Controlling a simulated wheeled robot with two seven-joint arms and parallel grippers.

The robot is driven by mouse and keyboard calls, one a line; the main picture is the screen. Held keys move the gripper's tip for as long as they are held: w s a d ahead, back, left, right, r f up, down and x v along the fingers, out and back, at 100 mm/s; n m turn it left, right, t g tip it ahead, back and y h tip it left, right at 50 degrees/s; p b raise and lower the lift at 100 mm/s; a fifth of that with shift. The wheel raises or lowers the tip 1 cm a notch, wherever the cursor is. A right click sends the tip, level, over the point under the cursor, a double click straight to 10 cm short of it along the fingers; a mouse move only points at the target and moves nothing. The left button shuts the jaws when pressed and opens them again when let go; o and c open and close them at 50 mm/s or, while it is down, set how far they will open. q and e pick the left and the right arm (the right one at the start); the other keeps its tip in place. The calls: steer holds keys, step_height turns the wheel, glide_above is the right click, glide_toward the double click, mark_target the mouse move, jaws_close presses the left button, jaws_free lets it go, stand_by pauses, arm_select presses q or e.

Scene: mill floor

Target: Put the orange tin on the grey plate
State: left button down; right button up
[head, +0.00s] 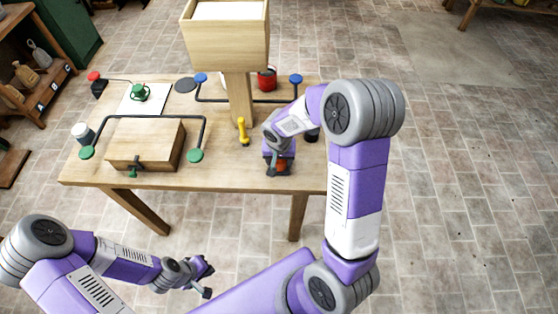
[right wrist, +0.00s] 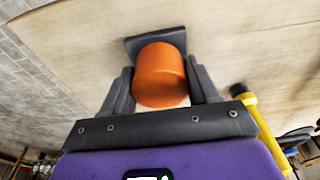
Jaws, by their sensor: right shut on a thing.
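The orange tin (head: 282,167) is at the front right of the wooden table, mostly covered by my right gripper (head: 279,170) in the head view. In the right wrist view the orange tin (right wrist: 160,75) sits between the two dark fingers of my right gripper (right wrist: 163,85), which is shut on it. Whether the tin touches the table is hard to tell. A dark grey round disc, which looks like the grey plate (head: 185,85), lies bare toward the table's back, left of the wooden post. My left gripper (head: 208,280) is open and empty, below the table's front edge.
A wooden hopper (head: 225,40) stands on a post mid-table, with a yellow-handled thing (head: 243,130) before it. A dark rail with blue ends (head: 296,79) crosses behind. A wooden box (head: 146,145) under a green-ended rail (head: 195,155) fills the front left. A red container (head: 266,78) stands behind.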

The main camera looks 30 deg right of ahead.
mark_target(279, 162)
steer(key=shift+f, duration=0.3)
steer(key=shift+f, duration=0.15)
steer(key=o, duration=1.1)
steer(key=shift+r, duration=0.2)
steer(key=shift+r, duration=0.35)
step_height(279, 162, up, 11)
steer(key=s+a+p, duration=0.1)
steer(key=p, duration=0.1)
steer(key=shift+s+r+p, duration=0.15)
steer(key=shift+s+p, duration=0.15)
steer(key=shift+p, duration=0.05)
